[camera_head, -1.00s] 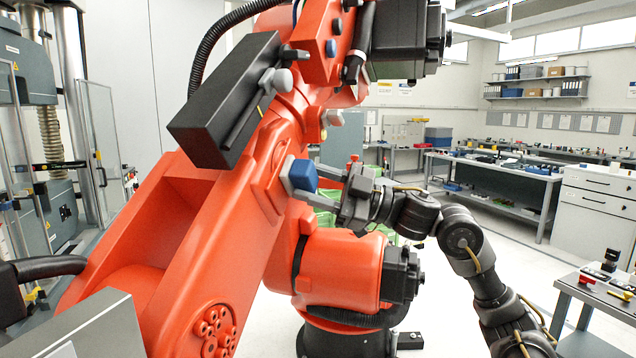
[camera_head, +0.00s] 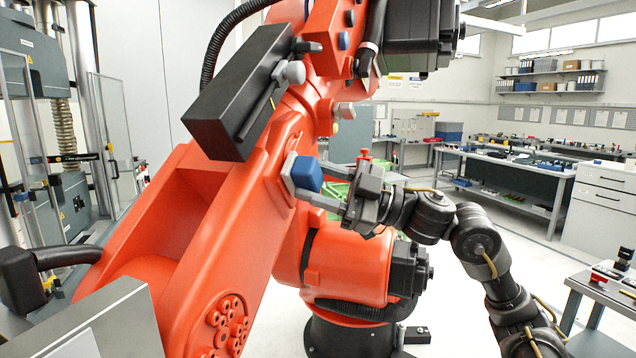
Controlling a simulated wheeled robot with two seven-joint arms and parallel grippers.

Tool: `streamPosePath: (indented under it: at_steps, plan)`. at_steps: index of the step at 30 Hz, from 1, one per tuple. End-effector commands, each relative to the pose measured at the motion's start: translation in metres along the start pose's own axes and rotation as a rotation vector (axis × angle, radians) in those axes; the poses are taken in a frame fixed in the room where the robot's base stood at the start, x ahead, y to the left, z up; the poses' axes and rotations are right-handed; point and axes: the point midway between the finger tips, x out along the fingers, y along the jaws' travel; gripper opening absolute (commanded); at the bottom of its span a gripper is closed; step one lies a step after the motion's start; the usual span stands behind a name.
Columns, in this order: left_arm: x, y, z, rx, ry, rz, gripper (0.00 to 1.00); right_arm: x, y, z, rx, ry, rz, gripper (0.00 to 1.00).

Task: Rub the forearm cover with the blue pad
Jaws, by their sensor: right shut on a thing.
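The large orange industrial arm (camera_head: 215,235) slants up across the middle of the view. Its smooth orange side bears the forearm cover (camera_head: 262,190), whose exact edges I cannot make out. The blue pad (camera_head: 307,174) has a pale grey backing and sits against or very close to this orange side; contact is hard to tell. My right gripper (camera_head: 314,180) comes in from the right and is shut on the pad, with one grey finger above it and one below. My left gripper is not in view.
A black box (camera_head: 240,95) juts from the orange arm above the pad, with grey knobs (camera_head: 290,73) beside it. A grey box edge (camera_head: 115,325) is at bottom left. A testing machine (camera_head: 45,140) stands at left. Benches (camera_head: 505,170) stand at right beyond open floor.

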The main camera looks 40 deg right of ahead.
Motion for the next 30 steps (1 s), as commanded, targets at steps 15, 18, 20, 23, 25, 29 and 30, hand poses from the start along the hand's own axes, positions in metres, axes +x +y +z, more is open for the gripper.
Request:
streamPosePath:
  at_steps: [15,18,20,23,25,29,30]
  plan:
    - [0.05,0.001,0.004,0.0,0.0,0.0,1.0,-0.049,-0.002,-0.016,-0.004,0.0,0.002,0.27]
    - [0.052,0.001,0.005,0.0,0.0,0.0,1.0,-0.053,-0.001,-0.019,-0.002,-0.001,0.002,0.27]
    - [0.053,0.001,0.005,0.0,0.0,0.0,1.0,-0.054,-0.001,-0.021,-0.002,-0.001,0.002,0.27]
    - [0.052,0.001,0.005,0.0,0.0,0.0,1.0,-0.054,0.0,-0.022,-0.001,-0.001,0.002,0.27]
    - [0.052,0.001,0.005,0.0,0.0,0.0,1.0,-0.054,0.0,-0.022,-0.001,0.0,0.002,0.27]
    - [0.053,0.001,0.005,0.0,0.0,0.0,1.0,-0.055,0.0,-0.022,-0.002,0.0,0.002,0.27]
    - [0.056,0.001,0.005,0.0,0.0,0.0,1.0,-0.057,-0.001,-0.021,-0.003,0.0,0.002,0.27]
